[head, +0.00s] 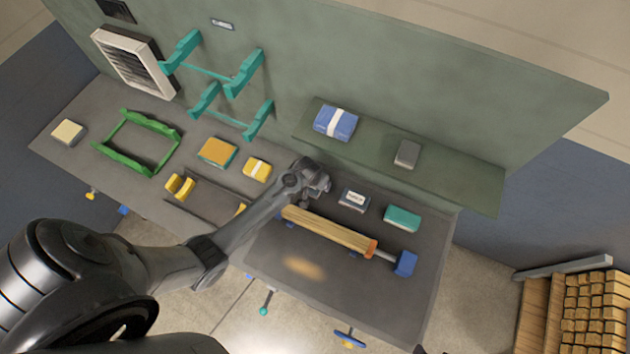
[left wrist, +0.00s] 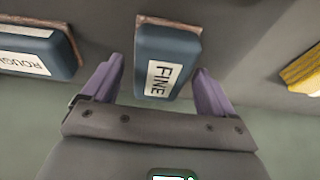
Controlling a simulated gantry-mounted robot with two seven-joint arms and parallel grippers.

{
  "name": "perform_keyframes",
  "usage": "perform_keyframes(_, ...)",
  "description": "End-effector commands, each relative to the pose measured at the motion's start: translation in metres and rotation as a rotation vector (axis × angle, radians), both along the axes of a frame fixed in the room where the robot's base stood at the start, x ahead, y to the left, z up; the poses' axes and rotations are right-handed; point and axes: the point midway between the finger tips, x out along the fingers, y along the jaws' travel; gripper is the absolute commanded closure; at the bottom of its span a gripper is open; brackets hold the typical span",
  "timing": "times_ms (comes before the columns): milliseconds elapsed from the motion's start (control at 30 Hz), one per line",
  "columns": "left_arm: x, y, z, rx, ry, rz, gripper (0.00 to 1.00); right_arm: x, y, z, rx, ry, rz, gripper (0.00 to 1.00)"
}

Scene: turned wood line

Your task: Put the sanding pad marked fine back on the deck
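The pad marked FINE (left wrist: 167,62), dark blue with a white label and a brown underside, lies between the two purple fingers of my left gripper (left wrist: 157,88) in the left wrist view. Thin gaps show beside it, so the fingers look open around it. In the head view my left gripper (head: 315,190) is over the grey deck (head: 390,285) near the back panel and hides this pad. The pad marked ROUGH (left wrist: 38,50) is beside it; it also shows in the head view (head: 353,199). A dark tip at the head view's bottom edge may be my right gripper (head: 420,350).
A wooden spindle (head: 325,230) lies just in front of my left gripper. A teal block (head: 402,217) and a yellow block (head: 257,169) flank the spot. A shelf (head: 450,180) behind holds a blue pack (head: 335,123) and a grey block (head: 407,154).

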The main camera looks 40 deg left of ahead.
Motion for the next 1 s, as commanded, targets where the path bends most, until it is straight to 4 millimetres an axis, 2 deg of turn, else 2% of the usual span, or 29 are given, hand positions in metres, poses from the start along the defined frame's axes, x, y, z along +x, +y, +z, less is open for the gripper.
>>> perform_keyframes(200, 0.000, 0.000, 0.001, 0.000, 0.000, 0.000, 0.13, 0.000, 0.000, 0.001, 0.000, 0.000, 0.000, 0.46)
perform_keyframes(367, -0.002, -0.001, 0.010, 0.000, -0.002, 0.000, 0.13, 0.000, 0.000, 0.002, 0.000, 0.000, 0.000, 0.46)
perform_keyframes(1000, -0.029, -0.010, 0.105, -0.001, -0.002, 0.001, 0.13, 0.000, 0.000, 0.005, 0.000, -0.001, 0.000, 0.46)
